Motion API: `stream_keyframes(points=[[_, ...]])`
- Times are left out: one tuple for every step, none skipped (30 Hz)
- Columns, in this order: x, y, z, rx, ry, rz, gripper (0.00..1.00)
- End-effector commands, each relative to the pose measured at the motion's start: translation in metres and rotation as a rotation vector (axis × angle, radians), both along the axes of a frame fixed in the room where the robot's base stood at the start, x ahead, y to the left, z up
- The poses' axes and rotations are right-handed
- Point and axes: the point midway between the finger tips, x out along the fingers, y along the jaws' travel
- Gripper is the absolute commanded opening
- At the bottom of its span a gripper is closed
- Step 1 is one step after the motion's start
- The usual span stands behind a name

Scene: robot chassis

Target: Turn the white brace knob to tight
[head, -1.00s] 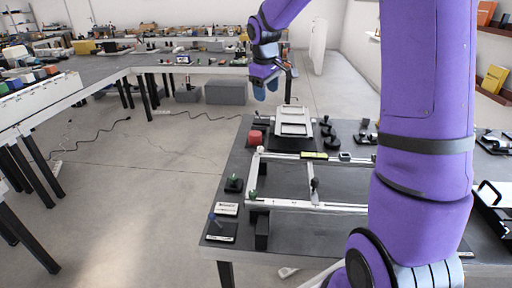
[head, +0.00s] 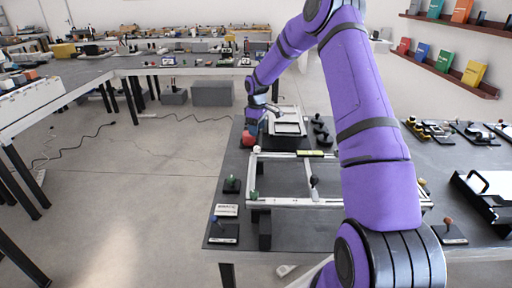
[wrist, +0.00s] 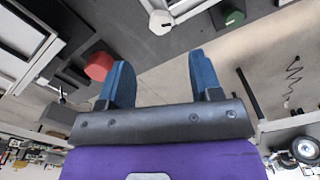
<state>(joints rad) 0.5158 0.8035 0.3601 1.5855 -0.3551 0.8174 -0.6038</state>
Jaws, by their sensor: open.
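A white faceted knob (wrist: 160,22) shows at the top of the wrist view, at the end of a pale bar. In the head view it appears to be the small white piece (head: 257,149) at the far left corner of the pale frame (head: 290,155). In the head view my gripper (head: 252,127) is above the bench's far left edge, beyond that corner and apart from the knob.
A red round block (wrist: 98,66) is close beside the left finger in the wrist view. Open floor (head: 130,190) is left of the bench.

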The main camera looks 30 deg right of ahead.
Motion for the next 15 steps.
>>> stream_keyframes(points=[[-0.001,0.0,-0.009,0.001,0.003,0.0,0.59],[-0.001,0.001,-0.015,0.002,0.004,0.0,0.59],[-0.001,0.0,-0.022,0.002,0.005,-0.001,0.59],[-0.001,0.0,-0.027,0.001,0.003,0.0,0.59],[-0.001,0.0,-0.033,0.001,0.003,0.0,0.59],[-0.001,0.001,-0.04,0.002,0.005,0.0,0.59],[-0.001,0.001,-0.045,0.002,0.004,0.0,0.59],[-0.001,0.001,-0.05,0.001,0.003,0.0,0.59],[-0.001,0.001,-0.057,0.001,0.003,0.0,0.59],[-0.001,0.001,-0.062,0.001,0.003,0.0,0.59],[-0.001,0.001,-0.066,0.001,0.003,0.0,0.59],[-0.001,0.001,-0.071,0.001,0.002,0.0,0.59],[-0.001,0.001,-0.075,0.001,0.002,-0.001,0.59],[-0.001,0.001,-0.078,0.001,0.002,-0.001,0.59],[0.0,0.001,-0.082,0.001,0.002,-0.001,0.59]])
